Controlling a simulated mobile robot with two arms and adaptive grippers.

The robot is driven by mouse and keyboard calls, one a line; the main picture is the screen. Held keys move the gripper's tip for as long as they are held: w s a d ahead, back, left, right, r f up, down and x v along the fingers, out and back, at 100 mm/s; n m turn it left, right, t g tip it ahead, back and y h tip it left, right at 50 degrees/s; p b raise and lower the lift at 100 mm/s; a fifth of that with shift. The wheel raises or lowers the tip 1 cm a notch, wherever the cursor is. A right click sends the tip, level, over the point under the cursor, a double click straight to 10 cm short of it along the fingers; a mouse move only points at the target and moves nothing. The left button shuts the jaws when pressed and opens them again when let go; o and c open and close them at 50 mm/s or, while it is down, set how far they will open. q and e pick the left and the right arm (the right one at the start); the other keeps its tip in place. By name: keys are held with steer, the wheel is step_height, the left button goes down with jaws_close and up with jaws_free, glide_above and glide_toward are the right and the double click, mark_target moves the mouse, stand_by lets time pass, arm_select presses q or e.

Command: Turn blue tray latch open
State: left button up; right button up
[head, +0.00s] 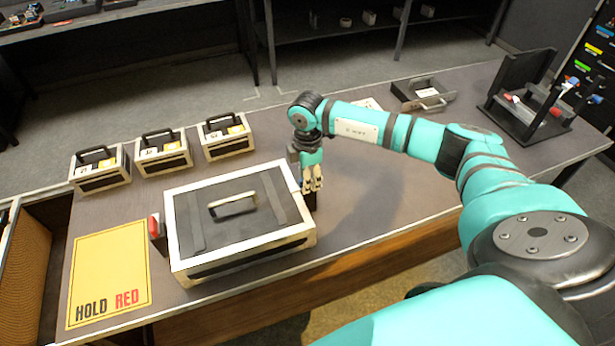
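A large cream-framed tray box (185,262) with a dark lid and a top handle (233,207) sits on the table. A red latch (155,227) shows at its left side. My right gripper (313,186) points down at the box's right side, over a small dark block (309,201) there. My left gripper is not in view.
A yellow "HOLD RED" sheet (108,270) lies left of the box. Small handled boxes (163,152) stand behind it. An open dark tray (423,93) and a black rack (530,100) with red and blue parts stand at the right. The table between is mostly clear.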

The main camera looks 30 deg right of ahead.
jaws_close()
steer(key=n+b, duration=0.1)
steer(key=n, duration=0.1)
steer(key=shift+f+n, duration=0.1)
steer(key=shift+n, duration=0.3)
steer(key=n+b, duration=0.2)
steer(key=n, duration=0.2)
steer(key=n+b, duration=0.2)
steer(key=n, duration=0.3)
steer(key=shift+n+b, duration=0.35)
steer(key=shift+n, duration=0.05)
steer(key=shift+n+b, duration=1.1)
steer(key=shift+n, duration=1.5)
